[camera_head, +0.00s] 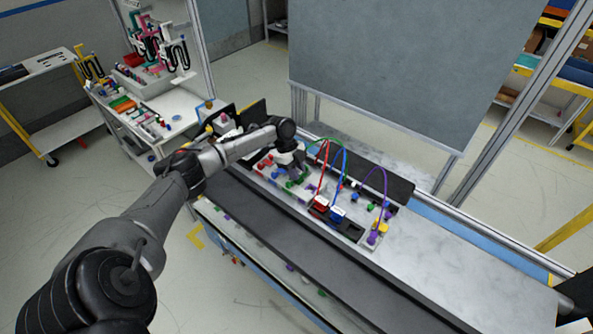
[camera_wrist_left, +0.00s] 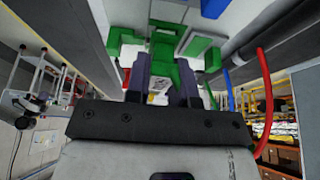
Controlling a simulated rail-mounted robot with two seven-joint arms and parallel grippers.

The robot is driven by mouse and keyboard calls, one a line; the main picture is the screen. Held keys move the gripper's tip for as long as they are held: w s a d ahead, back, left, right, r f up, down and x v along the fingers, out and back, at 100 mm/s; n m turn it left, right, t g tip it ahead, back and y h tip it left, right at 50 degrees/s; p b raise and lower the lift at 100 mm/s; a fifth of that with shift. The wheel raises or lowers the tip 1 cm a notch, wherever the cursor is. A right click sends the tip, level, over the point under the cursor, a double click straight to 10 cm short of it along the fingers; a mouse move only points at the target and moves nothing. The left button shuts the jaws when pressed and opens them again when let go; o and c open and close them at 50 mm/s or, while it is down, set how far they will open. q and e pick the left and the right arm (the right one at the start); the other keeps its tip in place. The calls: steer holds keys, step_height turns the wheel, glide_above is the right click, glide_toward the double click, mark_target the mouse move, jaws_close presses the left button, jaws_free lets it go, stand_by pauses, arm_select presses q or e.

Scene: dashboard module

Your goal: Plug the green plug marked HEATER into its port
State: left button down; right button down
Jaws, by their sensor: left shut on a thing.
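My left gripper (camera_head: 291,171) is over the left part of the dashboard module (camera_head: 358,250), pointing down. In the left wrist view the two dark fingers (camera_wrist_left: 162,80) are shut on a green plug (camera_wrist_left: 163,58). Green parts (camera_wrist_left: 118,42) of the module show right beside and beyond the plug. I cannot tell whether the plug is seated in a port. The HEATER marking is not readable. In the head view small green parts show under the gripper, partly hidden by it. My right gripper is not in view.
A red connector (camera_head: 321,203) and a blue connector (camera_head: 337,214) sit on the module with arching cables. A purple cable (camera_head: 384,182) arches to a purple plug (camera_head: 372,238) at its right end. The grey worktop (camera_head: 460,265) is clear on the right.

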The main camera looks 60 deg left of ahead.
arm_select(q)
steer(key=shift+f, duration=0.2)
steer(key=shift+r, duration=0.2)
steer(key=shift+r+p, duration=0.8)
stand_by(0.5)
stand_by(1.1)
steer(key=shift+f, duration=0.1)
stand_by(0.3)
steer(key=shift+f+b, duration=0.5)
steer(key=shift+f, duration=0.4)
